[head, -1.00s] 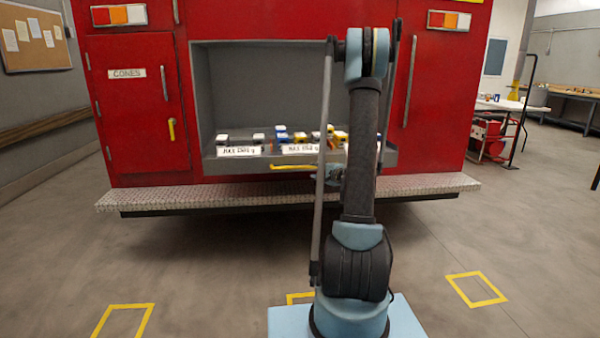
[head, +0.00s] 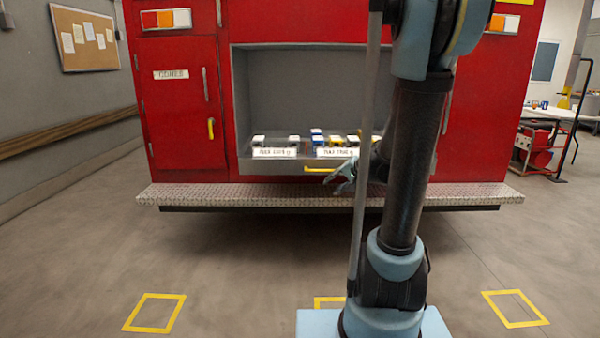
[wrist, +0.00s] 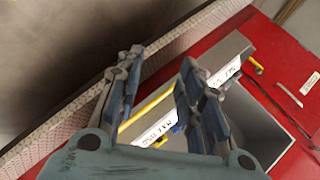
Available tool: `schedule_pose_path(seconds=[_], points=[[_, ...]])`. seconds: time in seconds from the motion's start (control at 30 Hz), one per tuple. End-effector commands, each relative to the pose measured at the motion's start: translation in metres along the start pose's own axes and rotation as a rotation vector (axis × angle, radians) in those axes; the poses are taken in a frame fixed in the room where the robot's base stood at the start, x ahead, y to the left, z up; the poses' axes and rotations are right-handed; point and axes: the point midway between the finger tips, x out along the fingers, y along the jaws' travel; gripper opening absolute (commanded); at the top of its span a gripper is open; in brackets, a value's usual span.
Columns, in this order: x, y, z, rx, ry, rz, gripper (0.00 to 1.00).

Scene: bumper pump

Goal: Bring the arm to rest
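My arm (head: 405,170) stands raised on its pale blue base in the head view, its upper part running out of the top of the picture. My gripper (head: 340,182) is in front of the truck's drawer, just below the yellow drawer handle, partly behind an arm link. In the wrist view my gripper (wrist: 162,58) has its two fingers apart with nothing held between them. The yellow handle (wrist: 147,112) shows in the gap, beyond the fingers. I cannot tell the exact distance from the fingers to the handle.
The red truck's drawer (head: 285,172) holds several small items behind white labels. A diamond-plate bumper (head: 270,197) sticks out below it. A closed door (head: 183,100) is at left. Yellow floor squares (head: 155,312) lie in front. The floor at left is clear.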

Motion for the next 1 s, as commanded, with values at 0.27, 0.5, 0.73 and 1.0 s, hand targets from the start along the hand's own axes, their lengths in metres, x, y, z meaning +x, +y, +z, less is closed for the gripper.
schedule_pose_path(seconds=[0.27, 0.5, 0.73, 1.0], points=[[-0.037, 0.018, 0.059, -0.146, -0.088, 0.138, 0.35], [-0.070, 0.044, 0.105, -0.265, -0.162, 0.261, 0.35], [-0.102, 0.075, 0.145, -0.375, -0.232, 0.381, 0.35], [-0.140, 0.118, 0.185, -0.493, -0.311, 0.525, 0.35]])
